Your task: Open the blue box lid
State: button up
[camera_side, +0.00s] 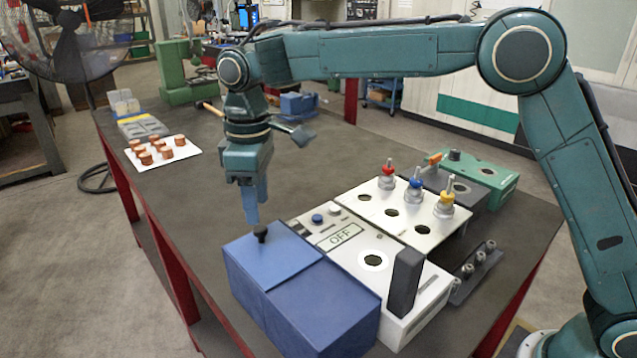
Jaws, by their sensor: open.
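The blue box (330,308) stands at the front edge of the table. Its lid (272,257) is a flat blue panel over the back-left part of the top, and it lies closed. A small black knob (261,233) stands up near the lid's back edge. My gripper (253,222) points down just above and behind the knob, with its blue fingers close to it. It is open and holds nothing that I can see. I cannot tell whether a finger touches the knob.
A white box with an OFF display (340,237) stands right beside the blue box, with a dark upright block (404,282) on it. A white panel with coloured knobs (395,213) is behind. Copper cylinders (158,150) sit on a white plate at left. The table's middle is clear.

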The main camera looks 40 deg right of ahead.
aim_at(260, 228)
jog(key=shift+f, duration=2.35)
grip_shut()
